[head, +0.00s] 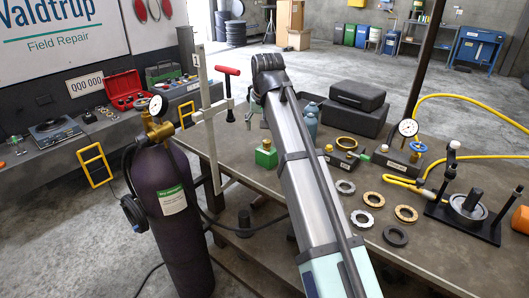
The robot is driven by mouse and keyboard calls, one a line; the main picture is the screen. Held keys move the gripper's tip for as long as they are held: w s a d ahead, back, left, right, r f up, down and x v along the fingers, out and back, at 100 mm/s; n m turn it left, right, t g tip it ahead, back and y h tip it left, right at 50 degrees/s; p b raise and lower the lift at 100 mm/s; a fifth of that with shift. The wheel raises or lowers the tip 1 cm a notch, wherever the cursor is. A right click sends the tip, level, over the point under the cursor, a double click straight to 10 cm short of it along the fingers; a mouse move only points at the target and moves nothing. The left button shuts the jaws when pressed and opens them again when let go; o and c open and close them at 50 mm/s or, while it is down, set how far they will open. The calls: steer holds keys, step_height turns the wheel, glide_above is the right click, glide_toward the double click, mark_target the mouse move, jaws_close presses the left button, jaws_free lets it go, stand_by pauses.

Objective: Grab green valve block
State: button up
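A green block with a brass fitting on top (266,153) stands upright on the workbench (245,175), just left of my arm. It looks like the green valve block. My arm crosses the middle of the head view from the bottom edge up to a dark joint. Nothing is seen touching the green block.
Right of my arm are dark valve blocks (342,160), several rings (365,219), a gauge (408,128) with yellow hose, and a black stand (468,207). Black cases (356,107) lie behind. A purple cylinder (182,220) and a red-handled post (228,72) stand left.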

step_height(320, 180, up, 4)
steer(key=d, duration=0.3)
steer(key=p, duration=0.3)
glide_toward(267, 141)
steer(key=x, duration=0.5)
steer(key=shift+s+f, duration=0.1)
steer(key=shift+f, duration=0.05)
steer(key=shift+p+x, duration=0.95)
steer(key=shift+x, duration=1.75)
jaws_close()
